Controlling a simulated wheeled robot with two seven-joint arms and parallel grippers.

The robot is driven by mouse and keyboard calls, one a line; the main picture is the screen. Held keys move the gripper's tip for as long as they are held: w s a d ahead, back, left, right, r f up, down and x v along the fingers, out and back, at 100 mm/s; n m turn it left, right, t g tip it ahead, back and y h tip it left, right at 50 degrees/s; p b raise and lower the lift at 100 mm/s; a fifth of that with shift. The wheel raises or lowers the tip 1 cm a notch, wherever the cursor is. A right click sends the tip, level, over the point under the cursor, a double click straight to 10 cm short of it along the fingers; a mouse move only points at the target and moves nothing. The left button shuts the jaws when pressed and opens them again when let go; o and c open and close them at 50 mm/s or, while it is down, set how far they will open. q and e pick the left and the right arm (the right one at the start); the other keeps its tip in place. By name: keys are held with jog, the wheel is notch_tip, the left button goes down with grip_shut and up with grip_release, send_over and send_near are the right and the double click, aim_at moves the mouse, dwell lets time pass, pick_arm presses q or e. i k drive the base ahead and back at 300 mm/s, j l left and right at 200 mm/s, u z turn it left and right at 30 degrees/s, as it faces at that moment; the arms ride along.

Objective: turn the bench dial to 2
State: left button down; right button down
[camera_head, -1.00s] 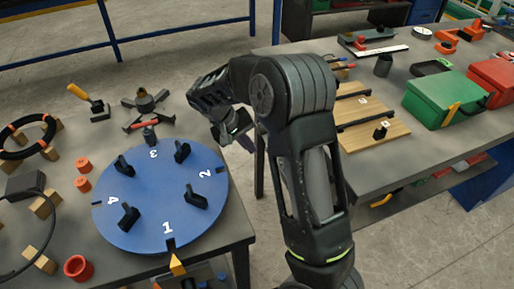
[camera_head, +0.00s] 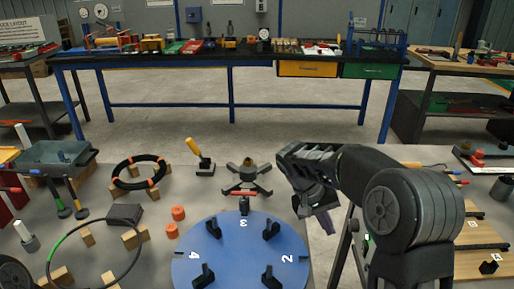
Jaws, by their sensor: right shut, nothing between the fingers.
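The blue bench dial (camera_head: 225,255) lies flat on the grey bench at the bottom of the view, its near part cut off. The white 3 (camera_head: 243,223) is at its far side, the 2 (camera_head: 287,258) at its right and the 4 (camera_head: 195,269) at its left. The 1 is out of view. Black upright handles (camera_head: 270,229) stand on the dial. My right gripper (camera_head: 312,208) is shut and empty, above and beyond the dial's right edge, apart from it. My left gripper is not in view.
A black-and-orange ring (camera_head: 138,170), a yellow-handled tool (camera_head: 199,155) and a dark spoked fixture (camera_head: 248,178) stand beyond the dial. Small orange cups (camera_head: 177,213) sit left of it. Open floor lies before the blue-legged back bench (camera_head: 230,60).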

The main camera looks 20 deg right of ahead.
aim_at(353, 224)
jog(key=k, duration=1)
